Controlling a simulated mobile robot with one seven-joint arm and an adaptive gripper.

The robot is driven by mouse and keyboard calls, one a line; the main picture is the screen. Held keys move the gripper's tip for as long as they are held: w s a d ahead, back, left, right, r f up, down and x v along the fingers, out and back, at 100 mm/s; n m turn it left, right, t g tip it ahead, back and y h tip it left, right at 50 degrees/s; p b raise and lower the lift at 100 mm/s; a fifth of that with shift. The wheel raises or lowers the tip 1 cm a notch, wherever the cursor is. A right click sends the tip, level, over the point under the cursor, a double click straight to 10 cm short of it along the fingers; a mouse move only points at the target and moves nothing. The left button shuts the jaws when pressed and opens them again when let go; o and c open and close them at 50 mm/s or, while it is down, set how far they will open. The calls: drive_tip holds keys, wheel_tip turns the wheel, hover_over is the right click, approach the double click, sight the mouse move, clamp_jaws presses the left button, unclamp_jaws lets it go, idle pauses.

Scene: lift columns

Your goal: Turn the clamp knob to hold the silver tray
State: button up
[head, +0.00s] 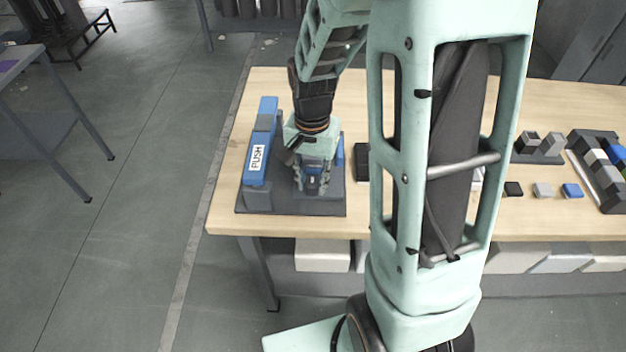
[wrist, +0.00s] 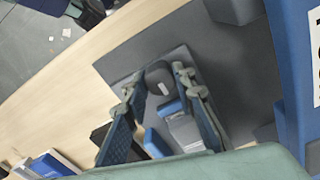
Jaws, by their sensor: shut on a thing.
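My gripper (head: 314,192) points down over the dark grey fixture plate (head: 275,207) at the left end of the table. In the wrist view its two fingers (wrist: 157,82) stand on either side of a dark, rounded grey block (wrist: 158,77), which looks like the clamp knob. The fingers are closed on it, though the contact itself is partly hidden. A blue piece (wrist: 170,108) and a lighter grey piece (wrist: 184,131) lie between the fingers, nearer the palm. I cannot make out the silver tray for certain in either view.
A tall blue bar with a PUSH label (head: 258,157) stands on the plate just left of my gripper. The wooden table (head: 350,220) has small blocks (head: 543,190) and a dark rack (head: 612,200) at the right. My arm hides the table's middle.

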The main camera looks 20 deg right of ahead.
drive_tip(key=o, duration=0.8)
drive_tip(key=shift+r+p, duration=2.7)
drive_tip(key=shift+r, duration=0.8)
